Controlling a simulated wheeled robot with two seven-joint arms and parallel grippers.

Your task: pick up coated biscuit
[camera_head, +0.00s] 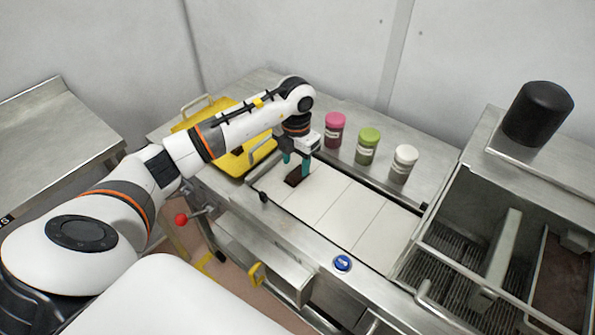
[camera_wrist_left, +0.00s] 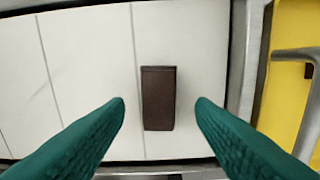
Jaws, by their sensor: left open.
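The coated biscuit (camera_wrist_left: 158,100) is a dark brown rectangular bar lying on the white slab surface. In the left wrist view it lies between the two green fingertips, with a gap on each side. In the head view the biscuit (camera_head: 293,179) shows small and dark at the left end of the white slabs, partly hidden by the fingers. My left gripper (camera_head: 296,161) is open and points down over it; its fingers also frame the biscuit in the wrist view (camera_wrist_left: 160,106). My right gripper is not in view.
Pink (camera_head: 334,130), green (camera_head: 367,146) and white (camera_head: 403,164) jars stand behind the white slabs (camera_head: 340,205). A yellow tray (camera_head: 190,122) lies to the left. A steel machine with a black cylinder (camera_head: 538,113) stands at right. A blue button (camera_head: 342,263) is on the front edge.

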